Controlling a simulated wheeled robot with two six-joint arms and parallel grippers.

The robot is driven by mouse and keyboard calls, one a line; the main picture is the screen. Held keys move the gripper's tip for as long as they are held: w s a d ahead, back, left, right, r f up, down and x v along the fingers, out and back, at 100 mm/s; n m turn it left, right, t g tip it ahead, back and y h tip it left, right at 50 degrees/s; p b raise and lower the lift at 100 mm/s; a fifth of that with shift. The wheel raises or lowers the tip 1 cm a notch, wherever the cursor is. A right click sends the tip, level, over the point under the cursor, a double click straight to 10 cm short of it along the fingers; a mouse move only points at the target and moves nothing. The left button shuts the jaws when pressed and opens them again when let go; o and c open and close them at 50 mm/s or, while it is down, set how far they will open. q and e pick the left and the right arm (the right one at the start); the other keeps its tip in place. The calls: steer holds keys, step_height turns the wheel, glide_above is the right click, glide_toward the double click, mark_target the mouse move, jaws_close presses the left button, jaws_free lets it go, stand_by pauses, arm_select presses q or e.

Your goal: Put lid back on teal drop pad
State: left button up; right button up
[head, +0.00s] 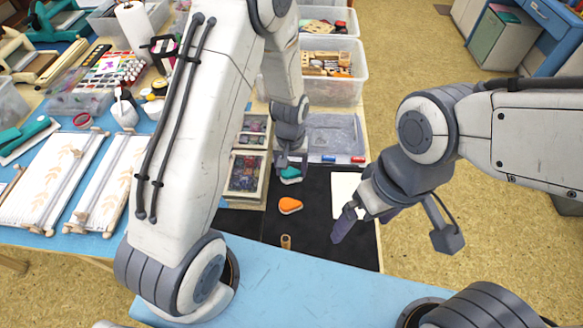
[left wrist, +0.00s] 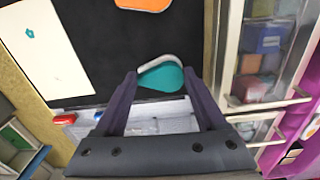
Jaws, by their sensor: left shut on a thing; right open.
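My left gripper (head: 291,163) points down at the far part of the black mat. Its two fingers (left wrist: 160,78) are closed on the sides of a teal drop-shaped lid (left wrist: 166,77). The teal piece also shows under the gripper in the head view (head: 291,174). My right gripper (head: 352,220) is open and empty over the right part of the mat.
An orange drop pad (head: 290,205) and a small wooden stamp (head: 286,241) stand on the black mat (head: 316,205). White paper (left wrist: 38,50) bears a teal print. Red and blue markers (head: 329,159) and a clear tray (head: 335,128) lie behind. Wooden framed boxes (head: 246,174) stand left.

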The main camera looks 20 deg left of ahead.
arm_select(q)
steer(key=shift+f, duration=0.55)
stand_by(1.8)
steer(key=o, duration=1.2)
steer(key=shift+o, duration=0.2)
steer(key=shift+r, duration=0.1)
steer(key=shift+r+p, duration=3.05)
steer(key=shift+r, duration=0.4)
jaws_close()
